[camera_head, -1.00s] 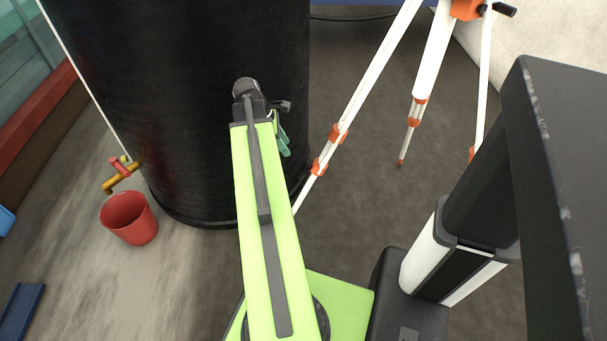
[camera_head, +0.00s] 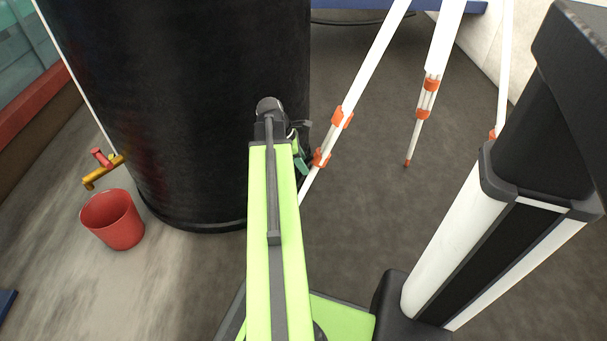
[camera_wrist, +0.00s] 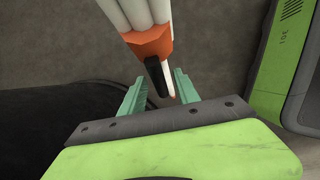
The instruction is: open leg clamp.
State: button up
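The tripod has white legs with orange clamps. Its left leg (camera_head: 372,58) slants down beside my gripper (camera_head: 302,164) in the head view, with a lower orange clamp (camera_head: 320,158) close to the right of the fingers. In the wrist view, an orange clamp (camera_wrist: 149,42) on the white leg (camera_wrist: 140,12) has a black lever (camera_wrist: 157,76) pointing toward my gripper (camera_wrist: 160,80). The two teal fingers are apart, one on each side of the lever as seen here. I cannot tell whether either finger touches it. A small orange tip shows beyond the lever.
A large black cylinder (camera_head: 190,110) stands close left of my gripper. A red bucket (camera_head: 112,220) and a yellow tap (camera_head: 103,172) are farther left. Another tripod leg (camera_head: 444,40) stands to the right. Grey floor (camera_head: 370,220) between is clear.

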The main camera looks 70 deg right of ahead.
jog(key=shift+s+d+f, duration=0.1)
jog(key=shift+s+f, duration=0.05)
jog(key=shift+f, duration=0.3)
jog(key=shift+c, duration=0.5)
grip_shut()
dwell(0.6)
